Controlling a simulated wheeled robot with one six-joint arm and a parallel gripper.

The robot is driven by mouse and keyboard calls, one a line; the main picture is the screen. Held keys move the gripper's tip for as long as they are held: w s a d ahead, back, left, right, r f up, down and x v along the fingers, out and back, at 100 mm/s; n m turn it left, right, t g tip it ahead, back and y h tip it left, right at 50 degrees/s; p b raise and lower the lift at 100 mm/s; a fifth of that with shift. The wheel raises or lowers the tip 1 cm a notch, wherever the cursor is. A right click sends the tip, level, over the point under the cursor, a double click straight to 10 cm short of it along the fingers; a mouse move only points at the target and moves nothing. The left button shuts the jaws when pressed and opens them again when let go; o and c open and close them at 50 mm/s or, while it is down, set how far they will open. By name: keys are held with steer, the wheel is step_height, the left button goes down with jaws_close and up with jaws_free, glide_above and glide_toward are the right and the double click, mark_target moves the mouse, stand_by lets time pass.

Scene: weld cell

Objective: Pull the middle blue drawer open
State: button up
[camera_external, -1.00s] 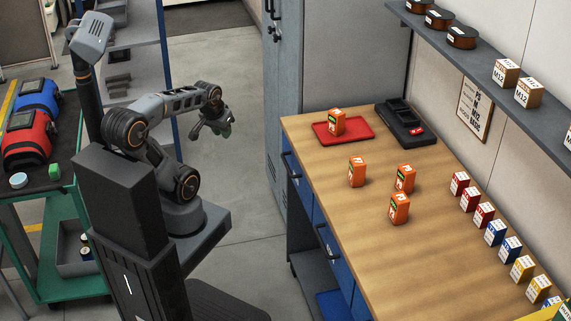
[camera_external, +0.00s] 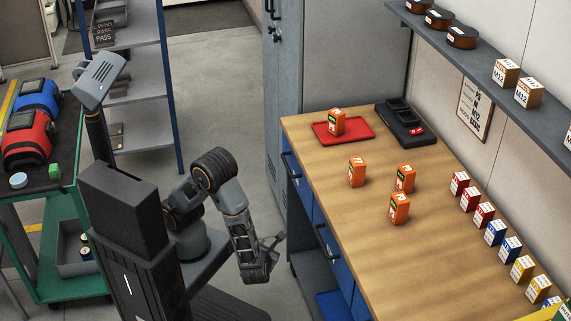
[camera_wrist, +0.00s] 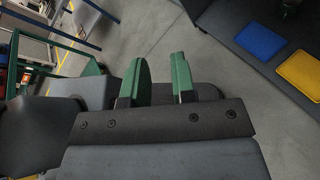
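The workbench has blue drawer fronts along its left side in the external view. One blue drawer front (camera_external: 334,262) with a dark bar handle (camera_external: 325,241) looks like the middle one; it appears shut. Another dark handle (camera_external: 290,166) is on the front farther back, and the nearest part of the bench side is cut off by the frame. My gripper (camera_external: 274,244) is left of the bench, apart from the handle. In the wrist view my gripper (camera_wrist: 160,75) shows two green fingers spread apart with nothing between them. No drawer handle is clear in the wrist view.
Orange boxes (camera_external: 357,173), a red tray (camera_external: 357,131) and small cartons sit on the bench top. The lower shelf holds a blue pad (camera_wrist: 258,40) and a yellow pad (camera_wrist: 301,71). A green cart (camera_external: 75,285) stands left. Floor (camera_external: 235,110) behind my arm is clear.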

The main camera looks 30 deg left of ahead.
steer(key=s+d+f+m+t+h, duration=0.2)
steer(key=s+d+m+t+h, duration=0.3)
steer(key=m, duration=0.5)
steer(key=m+t+h, duration=0.1)
steer(key=m+h, duration=0.6)
steer(key=m, duration=0.4)
glide_toward(321, 240)
steer(key=x, duration=1)
steer(key=shift+w+f, duration=0.1)
steer(key=shift+f, duration=0.25)
jaws_close()
